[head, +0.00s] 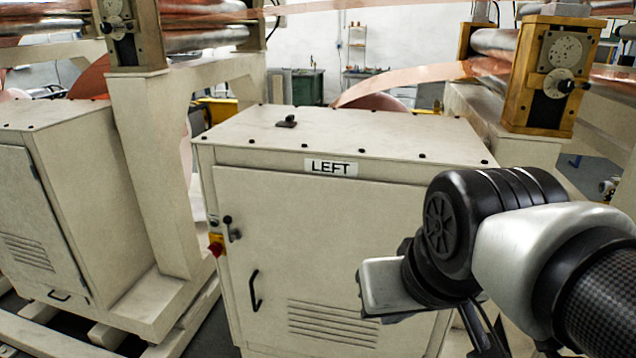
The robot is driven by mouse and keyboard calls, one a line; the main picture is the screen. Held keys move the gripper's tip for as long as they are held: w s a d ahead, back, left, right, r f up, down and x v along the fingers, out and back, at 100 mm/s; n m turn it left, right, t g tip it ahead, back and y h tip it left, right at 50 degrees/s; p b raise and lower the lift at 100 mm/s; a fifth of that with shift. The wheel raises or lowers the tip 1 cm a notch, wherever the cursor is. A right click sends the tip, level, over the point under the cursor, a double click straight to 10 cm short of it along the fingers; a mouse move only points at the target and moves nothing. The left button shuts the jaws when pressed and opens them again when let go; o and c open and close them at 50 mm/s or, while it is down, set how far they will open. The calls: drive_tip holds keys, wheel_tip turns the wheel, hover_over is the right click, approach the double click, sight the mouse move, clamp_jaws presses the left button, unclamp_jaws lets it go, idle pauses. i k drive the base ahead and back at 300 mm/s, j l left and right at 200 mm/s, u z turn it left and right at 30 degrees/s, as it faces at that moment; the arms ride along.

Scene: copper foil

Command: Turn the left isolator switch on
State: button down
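A cream cabinet (330,215) labelled LEFT (331,167) stands in the middle of the head view. A red rotary isolator switch on a yellow plate (216,245) sits on the cabinet's left edge, seen from the side and small. I cannot tell which position it is in. My arm comes in from the right, in front of the cabinet's right part, well apart from the switch. No gripper fingers show.
A black door latch (231,229) sits just above and right of the switch, and a black handle (255,290) lies below it. A small dark object (287,121) rests on the cabinet top. Another cabinet (75,205) and a frame post (155,170) stand left.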

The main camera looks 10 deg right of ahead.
sight(216, 248)
drive_tip(key=k+l+z, duration=0.1)
drive_tip(key=l, duration=0.85)
drive_tip(key=u, duration=1.2)
drive_tip(key=z, duration=1.25)
drive_tip(key=u, duration=1.25)
drive_tip(key=i+j+z, duration=0.5)
drive_tip(key=j, duration=0.25)
